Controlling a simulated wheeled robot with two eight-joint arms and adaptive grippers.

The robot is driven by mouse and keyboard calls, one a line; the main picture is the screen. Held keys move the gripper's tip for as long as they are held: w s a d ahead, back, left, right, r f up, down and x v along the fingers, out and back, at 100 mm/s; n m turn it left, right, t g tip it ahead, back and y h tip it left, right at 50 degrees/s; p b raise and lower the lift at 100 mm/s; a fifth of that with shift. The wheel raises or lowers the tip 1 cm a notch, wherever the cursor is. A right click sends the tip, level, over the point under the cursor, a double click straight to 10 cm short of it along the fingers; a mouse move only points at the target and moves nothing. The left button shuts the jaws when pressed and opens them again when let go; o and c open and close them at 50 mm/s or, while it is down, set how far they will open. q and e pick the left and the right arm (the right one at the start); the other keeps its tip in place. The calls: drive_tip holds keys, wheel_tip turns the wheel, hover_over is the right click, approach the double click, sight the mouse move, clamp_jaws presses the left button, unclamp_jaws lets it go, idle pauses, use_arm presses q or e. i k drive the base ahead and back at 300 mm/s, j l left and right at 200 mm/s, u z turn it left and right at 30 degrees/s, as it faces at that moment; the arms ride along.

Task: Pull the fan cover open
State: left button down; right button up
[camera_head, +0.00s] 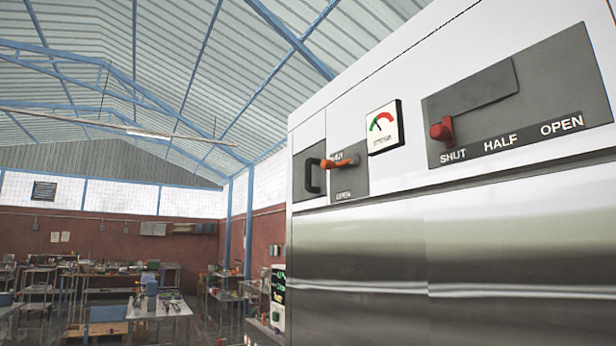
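A white and steel machine (350,225) fills the right side of the view. On its upper front, at the left end, is a small dark grey panel (302,190) with a black loop handle (313,176). It looks closed and flush, and it may be the fan cover, but no label says so. Beside it, an orange lever (338,163) sticks out from a grey plate marked OPEN at its lower edge. Neither of my grippers is in view.
A gauge (384,127) sits right of the lever. Farther right, a red knob (442,131) stands by SHUT on a plate (555,85) also marked HALF and OPEN. Cluttered workbenches (160,308) stand in the far hall at left. The space just before the handle looks clear.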

sight(309, 180)
drive_tip(key=i+z, duration=0.1)
drive_tip(key=z, duration=0.4)
drive_tip(key=i+j+z, duration=0.5)
drive_tip(key=j, duration=0.2)
drive_tip(key=i+j+z, duration=0.25)
drive_tip(key=j, duration=0.15)
